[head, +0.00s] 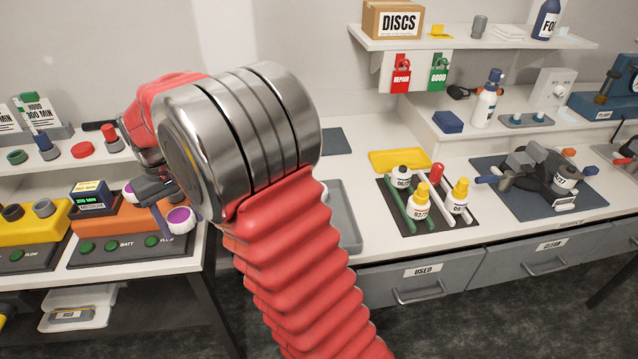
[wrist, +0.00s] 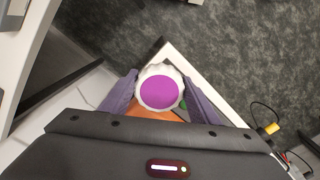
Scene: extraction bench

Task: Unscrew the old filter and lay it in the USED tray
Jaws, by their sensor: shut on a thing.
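A round filter with a white ribbed rim and a purple face (wrist: 160,91) sits between the two fingers of my gripper (wrist: 158,82) in the wrist view. My gripper is shut on it. In the head view my gripper (head: 157,200) is at the right end of the orange unit (head: 108,212), with a purple-faced filter (head: 180,220) at its fingers. A second purple-and-white round part (head: 128,189) shows further left. Whether the held filter is still joined to the unit cannot be told. A grey tray (head: 345,222) lies on the bench, partly hidden by my arm; the drawer below bears a USED label (head: 423,271).
A yellow unit (head: 38,222) stands left of the orange one. A rack (head: 428,222) with small bottles and a yellow tray (head: 399,160) stand on the right bench. A gap with floor separates the two benches. My red arm blocks the middle.

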